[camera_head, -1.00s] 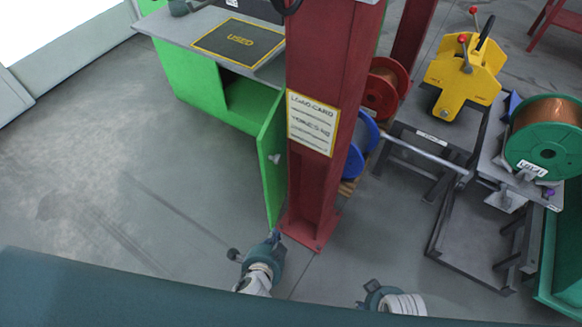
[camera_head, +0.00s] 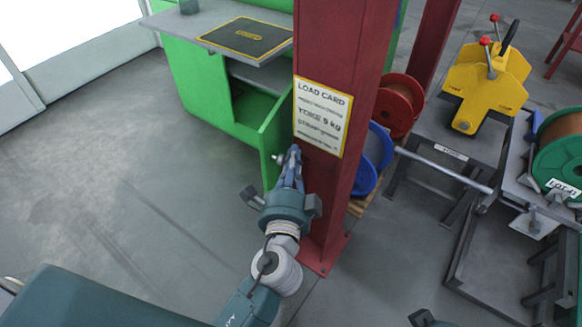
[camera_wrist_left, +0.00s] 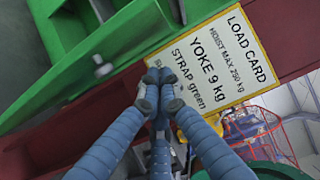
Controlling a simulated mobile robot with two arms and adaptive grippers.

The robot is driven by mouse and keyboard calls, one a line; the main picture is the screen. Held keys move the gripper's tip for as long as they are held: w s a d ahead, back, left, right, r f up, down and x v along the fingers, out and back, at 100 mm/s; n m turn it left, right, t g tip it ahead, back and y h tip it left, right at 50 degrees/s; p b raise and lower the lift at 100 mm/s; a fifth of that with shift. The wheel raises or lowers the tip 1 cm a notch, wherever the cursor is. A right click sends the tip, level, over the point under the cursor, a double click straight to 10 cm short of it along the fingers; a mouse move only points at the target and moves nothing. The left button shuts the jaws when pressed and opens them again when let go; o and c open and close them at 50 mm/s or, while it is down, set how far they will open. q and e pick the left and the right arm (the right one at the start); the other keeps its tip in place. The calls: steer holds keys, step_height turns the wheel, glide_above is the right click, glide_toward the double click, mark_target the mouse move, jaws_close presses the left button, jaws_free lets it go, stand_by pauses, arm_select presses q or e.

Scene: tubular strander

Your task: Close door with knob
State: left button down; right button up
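The green cabinet door (camera_head: 272,147) stands open, swung out from the green cabinet (camera_head: 199,84). Its small pale knob (camera_head: 278,157) is on the door's face, just left of my left gripper. My left gripper (camera_head: 294,152) has its blue fingers drawn together, with nothing seen between them. In the left wrist view, the fingertips (camera_wrist_left: 160,76) lie over the load card, and the blurred knob (camera_wrist_left: 103,67) is to their left, apart from them. Only a dark sliver of my right arm (camera_head: 424,318) shows at the bottom edge; its fingers cannot be made out.
A red column (camera_head: 338,195) with a load card (camera_head: 321,115) stands right beside the door and my left gripper. A red spool (camera_head: 398,103), a blue spool (camera_head: 372,160) and a metal stand (camera_head: 440,178) are to its right. The floor (camera_head: 130,170) left of the door is clear.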

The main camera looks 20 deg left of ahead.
mark_target(280, 161)
arm_select(q)
steer(key=w, duration=0.4)
steer(key=shift+a+r, duration=0.1)
steer(key=shift+a, duration=0.25)
steer(key=shift+w+a+p, duration=0.1)
steer(key=shift+a+p, duration=0.2)
steer(key=shift+a, duration=1.65)
arm_select(e)
steer(key=shift+x, duration=1.5)
arm_select(q)
steer(key=shift+a, duration=0.15)
